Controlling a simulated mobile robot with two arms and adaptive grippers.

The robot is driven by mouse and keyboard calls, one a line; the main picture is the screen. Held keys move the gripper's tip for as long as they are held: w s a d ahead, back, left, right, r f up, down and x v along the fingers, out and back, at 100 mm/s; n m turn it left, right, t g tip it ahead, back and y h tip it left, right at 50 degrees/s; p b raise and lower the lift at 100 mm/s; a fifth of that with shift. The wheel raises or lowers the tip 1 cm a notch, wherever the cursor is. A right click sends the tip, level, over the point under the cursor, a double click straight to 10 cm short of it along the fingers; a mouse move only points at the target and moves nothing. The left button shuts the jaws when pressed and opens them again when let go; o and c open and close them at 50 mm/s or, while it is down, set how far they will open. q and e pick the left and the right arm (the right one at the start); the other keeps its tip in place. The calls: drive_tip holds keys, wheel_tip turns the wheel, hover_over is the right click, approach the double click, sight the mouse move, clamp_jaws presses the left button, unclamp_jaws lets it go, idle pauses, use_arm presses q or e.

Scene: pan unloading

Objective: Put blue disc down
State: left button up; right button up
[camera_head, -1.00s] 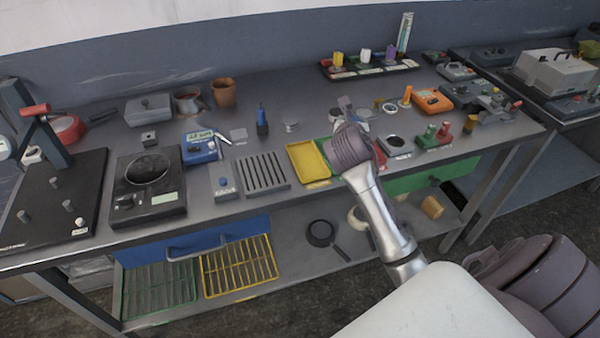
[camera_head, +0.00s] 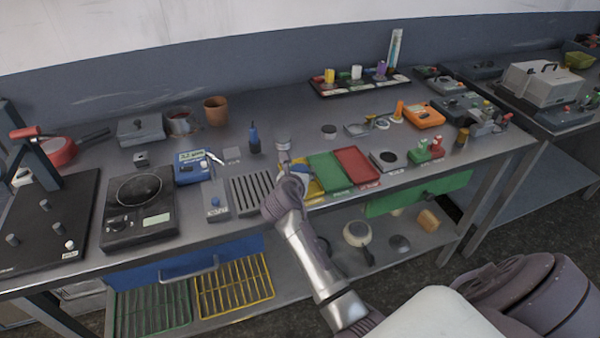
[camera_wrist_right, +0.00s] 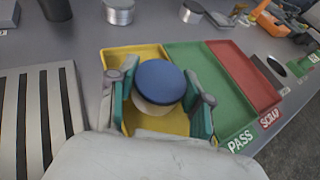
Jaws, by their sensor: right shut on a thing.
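A blue disc (camera_wrist_right: 160,82) shows in the right wrist view, between the fingers of my right gripper (camera_wrist_right: 160,105). My right gripper is shut on it, over the yellow tray (camera_wrist_right: 122,58). A pale round part shows under the disc; whether the disc touches the tray I cannot tell. In the head view my right gripper (camera_head: 291,172) is at the yellow tray (camera_head: 316,192) and mostly covers it. The green tray (camera_head: 329,171) and the red tray (camera_head: 358,165) lie to its right. My left gripper is not in view.
A slotted grey rack (camera_head: 252,192) stands just left of the yellow tray. A small metal cylinder (camera_wrist_right: 118,12) and a dark cylinder (camera_wrist_right: 56,8) stand behind it. A grey fixture with a round hole (camera_head: 389,159) lies right of the red tray. The bench middle is mostly clear.

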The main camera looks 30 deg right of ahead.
drive_tip(key=shift+f, duration=0.25)
drive_tip(key=shift+f, duration=0.1)
drive_tip(key=o, duration=1)
drive_tip(key=shift+c, duration=0.2)
drive_tip(key=v, duration=1.2)
